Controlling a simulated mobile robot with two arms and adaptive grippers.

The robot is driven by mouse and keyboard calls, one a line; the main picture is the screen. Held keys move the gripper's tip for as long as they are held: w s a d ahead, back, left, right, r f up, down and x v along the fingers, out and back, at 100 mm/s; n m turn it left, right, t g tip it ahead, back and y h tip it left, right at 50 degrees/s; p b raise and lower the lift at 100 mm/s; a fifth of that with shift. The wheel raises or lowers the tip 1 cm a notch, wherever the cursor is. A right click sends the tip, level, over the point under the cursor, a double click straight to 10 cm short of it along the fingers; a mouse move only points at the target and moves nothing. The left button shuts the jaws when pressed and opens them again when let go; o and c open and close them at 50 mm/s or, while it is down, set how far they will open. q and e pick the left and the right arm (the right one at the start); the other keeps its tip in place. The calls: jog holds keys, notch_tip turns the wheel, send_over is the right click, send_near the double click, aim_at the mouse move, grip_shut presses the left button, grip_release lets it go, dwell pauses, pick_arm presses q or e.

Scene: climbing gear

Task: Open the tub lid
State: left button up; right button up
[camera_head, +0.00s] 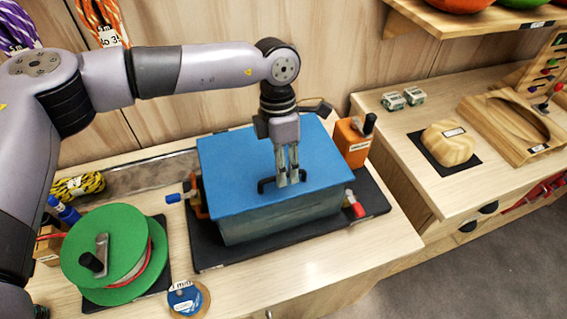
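The tub (285,220) is a blue-grey box with a flat bright blue lid (235,165) lying closed on it. A black bar handle (265,185) is near the lid's front edge. My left gripper (288,182) points down over the lid, with its fingertips at the handle. Its two fingers are close together with a narrow gap, and they hide the middle of the handle. I cannot tell whether they grip the bar. Clamps with blue (173,198) and red (357,209) ends show at the tub's sides. My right gripper is not in view.
The tub stands on a dark mat (215,255). A green reel (105,250) is at the left front, with a small tape roll (188,298) beside it. An orange container (352,140) stands close behind the tub's right side. Another counter (410,135) is at the right.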

pick_arm(q)
jog(key=shift+c, duration=0.6)
grip_shut()
